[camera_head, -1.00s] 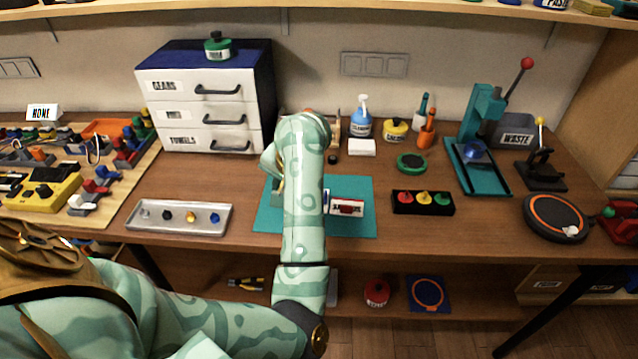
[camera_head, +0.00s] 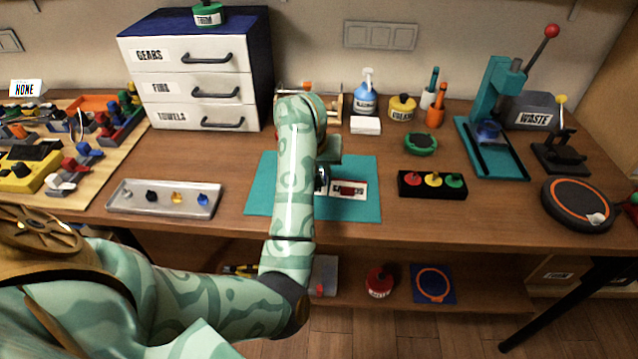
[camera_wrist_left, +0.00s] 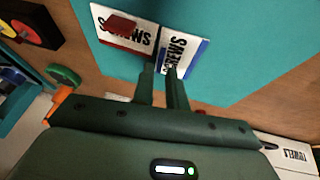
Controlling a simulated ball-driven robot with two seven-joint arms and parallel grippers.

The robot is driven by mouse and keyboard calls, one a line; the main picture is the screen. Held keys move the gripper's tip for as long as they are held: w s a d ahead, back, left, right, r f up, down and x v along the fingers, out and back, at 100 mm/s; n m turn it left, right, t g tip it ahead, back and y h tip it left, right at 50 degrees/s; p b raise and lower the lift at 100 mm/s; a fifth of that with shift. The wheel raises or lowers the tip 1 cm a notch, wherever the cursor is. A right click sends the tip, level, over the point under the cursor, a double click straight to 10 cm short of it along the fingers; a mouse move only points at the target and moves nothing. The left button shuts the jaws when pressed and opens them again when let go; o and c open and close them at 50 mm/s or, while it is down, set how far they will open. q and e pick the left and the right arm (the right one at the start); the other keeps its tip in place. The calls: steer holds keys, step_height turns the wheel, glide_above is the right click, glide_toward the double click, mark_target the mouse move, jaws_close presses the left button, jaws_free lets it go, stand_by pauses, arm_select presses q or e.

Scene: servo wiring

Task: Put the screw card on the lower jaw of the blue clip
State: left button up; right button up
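A white card lettered SCREWS (camera_wrist_left: 108,38), with a dark red block on it, lies on the teal mat. It also shows in the head view (camera_head: 360,187). Right beside it in the wrist view is a second white piece lettered SCREWS (camera_wrist_left: 177,52), turned at an angle, with a blue strip (camera_wrist_left: 197,62) along one side. A small blue part (camera_head: 319,181) shows beside my arm in the head view. My left gripper (camera_wrist_left: 163,72) has its fingers close together at the edge of these pieces. Contact is unclear. My arm hides part of this spot in the head view.
The teal mat (camera_head: 262,190) lies mid-bench. A metal tray (camera_head: 120,203) is to its left, a black holder with coloured knobs (camera_head: 405,193) to its right. A drawer cabinet (camera_head: 195,55) stands behind left. A teal press (camera_head: 494,85) stands at the right.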

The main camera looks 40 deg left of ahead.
arm_select(q)
steer(key=x, duration=0.3)
steer(key=shift+f+b, duration=0.15)
steer(key=shift+b, duration=0.25)
jaws_close()
steer(key=shift+r, duration=0.25)
